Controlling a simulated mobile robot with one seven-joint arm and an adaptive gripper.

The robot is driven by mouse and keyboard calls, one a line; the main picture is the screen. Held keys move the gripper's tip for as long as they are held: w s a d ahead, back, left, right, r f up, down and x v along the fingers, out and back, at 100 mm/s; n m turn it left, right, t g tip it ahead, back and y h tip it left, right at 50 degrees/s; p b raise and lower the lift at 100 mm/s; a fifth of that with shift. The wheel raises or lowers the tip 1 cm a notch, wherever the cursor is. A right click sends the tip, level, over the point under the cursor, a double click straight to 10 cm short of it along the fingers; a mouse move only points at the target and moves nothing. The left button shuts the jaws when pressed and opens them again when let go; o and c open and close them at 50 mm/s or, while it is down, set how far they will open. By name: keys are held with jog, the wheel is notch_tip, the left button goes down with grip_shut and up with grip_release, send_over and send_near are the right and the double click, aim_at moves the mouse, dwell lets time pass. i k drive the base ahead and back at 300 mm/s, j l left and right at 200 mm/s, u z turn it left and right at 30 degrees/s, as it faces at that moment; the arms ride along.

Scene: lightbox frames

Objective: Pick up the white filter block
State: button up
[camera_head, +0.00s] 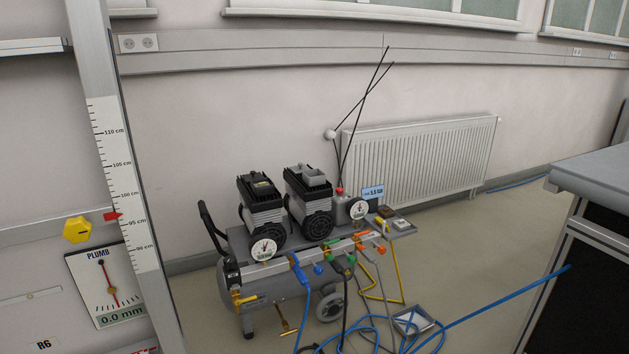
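A small pale block (401,224) lies on a little grey side tray (408,233) at the right end of the compressor. It may be the white filter block, but it is too small to tell for certain. A darker item (385,211) lies beside it on the tray. My gripper is not in view, so what it holds cannot be seen.
The wheeled compressor (290,283) stands before a white radiator (420,160). Blue hoses (490,305) and an open tray (414,321) lie on the floor before it. A grey-topped bench (595,172) stands at right. Floor between compressor and bench is partly clear.

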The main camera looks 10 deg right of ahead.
aim_at(400, 224)
jog(key=i+l+z, duration=0.35)
jog(key=i, duration=0.5)
jog(key=i+j+z, duration=0.1)
jog(key=i+z, duration=0.2)
jog(key=i, duration=0.55)
jog(key=i+j+z, duration=0.2)
jog(key=i+z, duration=0.15)
jog(key=i, duration=0.5)
